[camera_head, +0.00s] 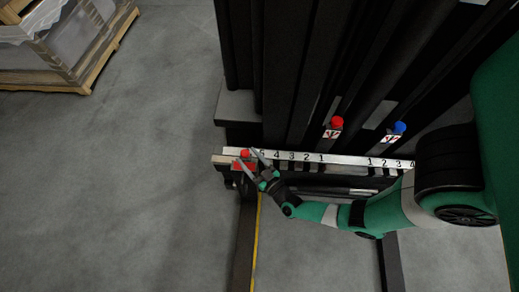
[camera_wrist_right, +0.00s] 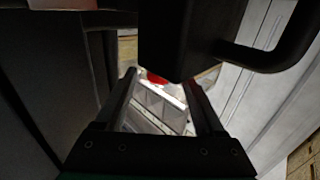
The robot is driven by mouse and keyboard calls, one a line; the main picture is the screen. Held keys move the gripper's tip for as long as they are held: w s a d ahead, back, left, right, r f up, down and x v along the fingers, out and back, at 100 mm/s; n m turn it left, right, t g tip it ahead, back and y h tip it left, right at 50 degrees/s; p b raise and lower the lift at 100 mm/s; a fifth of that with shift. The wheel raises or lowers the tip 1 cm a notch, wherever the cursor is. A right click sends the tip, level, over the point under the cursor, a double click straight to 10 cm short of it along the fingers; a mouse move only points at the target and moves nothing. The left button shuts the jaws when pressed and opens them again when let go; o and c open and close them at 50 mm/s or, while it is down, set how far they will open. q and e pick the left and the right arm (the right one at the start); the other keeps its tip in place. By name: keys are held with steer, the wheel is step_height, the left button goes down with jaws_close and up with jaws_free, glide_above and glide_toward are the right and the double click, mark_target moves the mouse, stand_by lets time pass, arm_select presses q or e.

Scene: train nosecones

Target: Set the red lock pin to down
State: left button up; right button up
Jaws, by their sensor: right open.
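A red knob (camera_head: 245,153) stands above a red block (camera_head: 238,166) at the left end of the white numbered rail (camera_head: 345,159). My right gripper (camera_head: 247,158) is there with its two fingers spread, one on each side of the knob in the picture. I cannot tell whether they touch it. In the right wrist view, a red rounded thing (camera_wrist_right: 157,78) shows between the open fingers (camera_wrist_right: 160,82), partly hidden by a black part in front. A second red knob (camera_head: 337,122) stands behind the rail above a marked label. My left gripper is not in view.
A blue knob (camera_head: 400,127) stands right of the second red one. Tall black frames (camera_head: 300,70) rise behind the rail. A wooden pallet with a wrapped crate (camera_head: 70,50) is at the upper left. The grey floor (camera_head: 110,190) at left is clear.

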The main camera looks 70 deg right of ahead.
steer(key=p+v, duration=0.2)
steer(key=v, duration=0.7)
stand_by(0.4)
